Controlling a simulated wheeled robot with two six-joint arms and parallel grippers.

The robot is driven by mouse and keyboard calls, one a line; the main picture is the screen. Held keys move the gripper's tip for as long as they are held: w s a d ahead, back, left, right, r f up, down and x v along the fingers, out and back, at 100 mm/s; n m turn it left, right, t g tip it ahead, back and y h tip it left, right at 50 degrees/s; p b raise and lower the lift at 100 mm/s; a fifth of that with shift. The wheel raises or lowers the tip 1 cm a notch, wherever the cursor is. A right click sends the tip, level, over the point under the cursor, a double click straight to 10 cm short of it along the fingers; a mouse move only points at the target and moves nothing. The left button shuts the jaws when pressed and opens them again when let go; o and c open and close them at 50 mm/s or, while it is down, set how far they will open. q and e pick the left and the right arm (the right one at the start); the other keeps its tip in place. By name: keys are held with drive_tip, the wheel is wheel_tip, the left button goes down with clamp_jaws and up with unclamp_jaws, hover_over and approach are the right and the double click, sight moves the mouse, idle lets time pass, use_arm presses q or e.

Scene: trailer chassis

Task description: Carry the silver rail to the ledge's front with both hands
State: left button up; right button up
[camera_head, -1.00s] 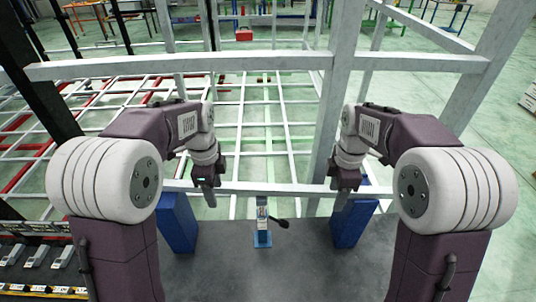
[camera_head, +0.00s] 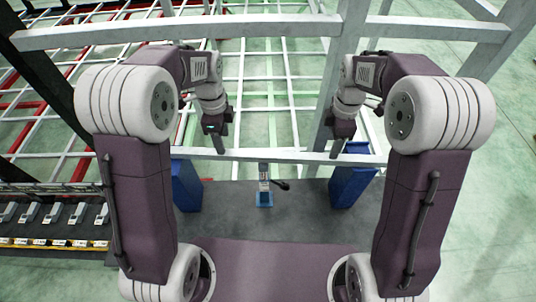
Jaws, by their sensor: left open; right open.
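The silver rail (camera_head: 275,155) is a long pale bar lying level across the far edge of the dark grey ledge (camera_head: 240,222). Its ends are by two blue blocks, left (camera_head: 187,186) and right (camera_head: 352,182); I cannot tell whether it rests on them. My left gripper (camera_head: 219,147) points down at the rail, left of its middle. My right gripper (camera_head: 338,146) points down at the rail, right of its middle. Both are open; their finger gaps are hard to see, and I cannot tell whether they touch the rail.
A small blue-based device (camera_head: 264,198) with a black lever stands mid-ledge, just in front of the rail. Pale frame beams (camera_head: 180,33) cross behind, with uprights near my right arm. A rack of small parts (camera_head: 55,225) is at the left. The ledge's middle is otherwise mostly clear.

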use_arm(q)
drive_tip(key=f, duration=0.5)
drive_tip(key=shift+s+f, duration=0.1)
drive_tip(key=shift+s, duration=0.25)
use_arm(e)
drive_tip(key=f, duration=0.5)
drive_tip(key=shift+s+f, duration=0.1)
drive_tip(key=shift+s, duration=0.25)
use_arm(q)
drive_tip(key=shift+w+f, duration=0.2)
drive_tip(key=shift+f, duration=0.35)
use_arm(e)
drive_tip(key=shift+w+f, duration=0.2)
drive_tip(key=shift+f, duration=0.35)
use_arm(q)
drive_tip(key=shift+s+r, duration=0.1)
drive_tip(key=shift+s, duration=0.05)
use_arm(e)
drive_tip(key=shift+s+r, duration=0.1)
drive_tip(key=shift+s, duration=0.05)
use_arm(q)
clamp_jaws()
use_arm(e)
clamp_jaws()
use_arm(q)
drive_tip(key=shift+r, duration=0.1)
use_arm(e)
drive_tip(key=shift+r, duration=0.1)
